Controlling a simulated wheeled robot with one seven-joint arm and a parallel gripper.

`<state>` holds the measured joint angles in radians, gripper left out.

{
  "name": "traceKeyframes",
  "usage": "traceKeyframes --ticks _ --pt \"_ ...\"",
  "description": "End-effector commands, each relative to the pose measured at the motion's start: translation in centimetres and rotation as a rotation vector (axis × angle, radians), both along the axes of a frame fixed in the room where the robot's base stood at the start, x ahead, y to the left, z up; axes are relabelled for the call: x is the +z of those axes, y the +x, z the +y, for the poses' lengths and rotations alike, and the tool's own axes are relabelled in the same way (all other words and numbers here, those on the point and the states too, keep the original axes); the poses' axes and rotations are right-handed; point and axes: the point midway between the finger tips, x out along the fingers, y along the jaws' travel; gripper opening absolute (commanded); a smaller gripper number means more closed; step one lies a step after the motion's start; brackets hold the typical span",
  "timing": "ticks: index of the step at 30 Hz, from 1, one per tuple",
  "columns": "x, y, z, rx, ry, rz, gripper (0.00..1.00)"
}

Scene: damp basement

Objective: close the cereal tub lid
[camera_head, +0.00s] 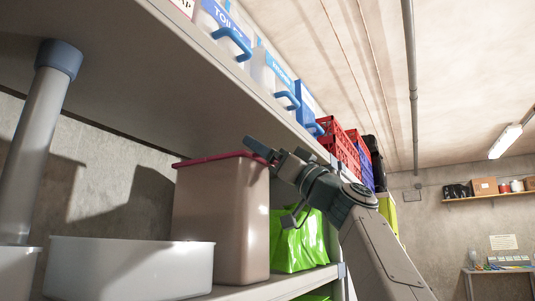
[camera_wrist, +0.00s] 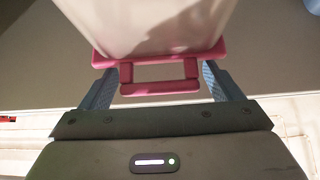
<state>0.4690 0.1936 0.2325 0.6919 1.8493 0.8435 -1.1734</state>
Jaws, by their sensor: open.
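The cereal tub (camera_head: 220,220) is a tall beige-brown bin standing on the shelf in the head view. Its thin pink lid (camera_head: 208,159) lies along the top edge, close under the upper shelf; whether it is fully down cannot be told. In the wrist view the pale tub (camera_wrist: 150,25) has a pink edge with a pink loop-shaped tab (camera_wrist: 160,88) sticking out from it. My gripper (camera_head: 258,150) is at the tub's upper front corner. In the wrist view its blue fingers (camera_wrist: 166,75) are open, one on each side of the tab; contact cannot be told.
A white basin (camera_head: 125,270) stands left of the tub, and a bright green bag (camera_head: 298,245) stands right of it. The upper shelf (camera_head: 200,75) hangs close above, carrying white jugs (camera_head: 270,72) and red crates (camera_head: 340,145). A grey post (camera_head: 35,140) is at left.

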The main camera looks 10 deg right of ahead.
Motion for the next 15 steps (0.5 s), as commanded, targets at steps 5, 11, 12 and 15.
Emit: traceKeyframes --ticks 5,11,12,15 --pt "-1.8 -1.1 -1.2 -0.004 0.0 0.0 0.85" --pt "-4.2 -3.1 -3.5 -0.007 -0.001 -0.001 0.85" --pt "-4.8 -3.6 -3.9 -0.006 -0.002 0.0 0.85" --pt "-6.0 -4.7 -5.1 -0.006 -0.001 0.001 0.85"
